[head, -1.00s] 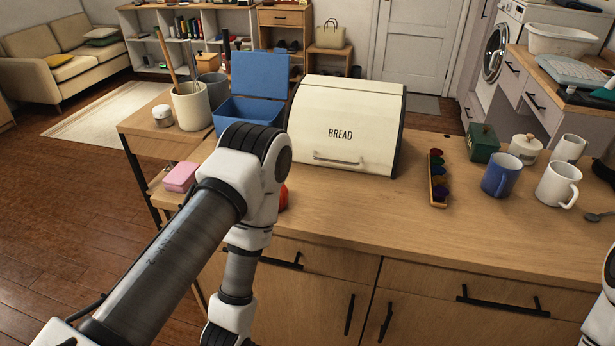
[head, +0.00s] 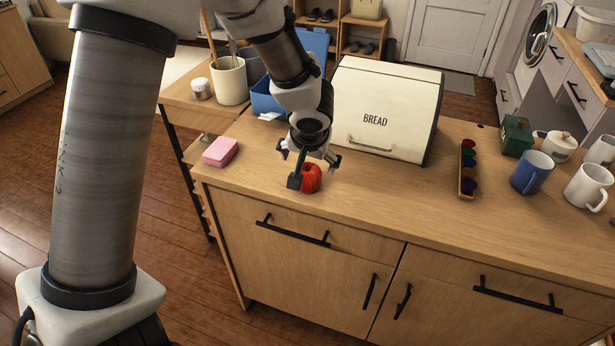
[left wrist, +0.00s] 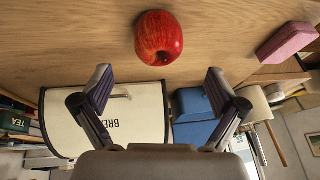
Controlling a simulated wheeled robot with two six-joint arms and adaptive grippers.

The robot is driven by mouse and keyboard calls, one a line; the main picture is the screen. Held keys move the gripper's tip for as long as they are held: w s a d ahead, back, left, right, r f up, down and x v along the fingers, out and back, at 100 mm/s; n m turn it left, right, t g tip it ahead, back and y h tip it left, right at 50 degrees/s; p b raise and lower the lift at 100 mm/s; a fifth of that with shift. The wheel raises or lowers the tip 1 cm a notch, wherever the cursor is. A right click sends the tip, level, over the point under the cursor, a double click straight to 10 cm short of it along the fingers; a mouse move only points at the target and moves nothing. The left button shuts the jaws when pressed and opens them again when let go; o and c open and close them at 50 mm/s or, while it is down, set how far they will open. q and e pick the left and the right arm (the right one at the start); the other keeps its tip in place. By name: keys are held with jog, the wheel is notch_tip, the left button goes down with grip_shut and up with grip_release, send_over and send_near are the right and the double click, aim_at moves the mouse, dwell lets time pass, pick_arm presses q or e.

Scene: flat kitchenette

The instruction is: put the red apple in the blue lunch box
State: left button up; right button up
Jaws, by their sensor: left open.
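The red apple (head: 311,178) sits on the wooden counter near its front edge, and it also shows in the left wrist view (left wrist: 159,38). My left gripper (head: 314,172) is open and empty, with its fingers close to the apple in the head view. In the left wrist view the apple lies ahead of the open fingertips (left wrist: 160,78), not between them. The blue lunch box (head: 266,97) stands behind my left arm with its lid up, mostly hidden; it also shows in the left wrist view (left wrist: 190,107). My right gripper is not in view.
A cream bread box (head: 385,110) stands right of the lunch box. A pink block (head: 220,152) lies at the counter's left end. A utensil crock (head: 229,80) stands behind it. A row of coloured pods (head: 467,170) and mugs (head: 531,173) are to the right.

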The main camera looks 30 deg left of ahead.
aim_at(309, 171)
pick_arm(q)
jog(key=x, duration=0.7)
jog(key=shift+s+d+f, duration=0.1)
jog(key=shift+f, duration=0.3)
jog(key=c, duration=1.4)
jog(key=shift+r, duration=0.1)
jog(key=shift+c, duration=0.2)
jog(key=shift+r, duration=0.1)
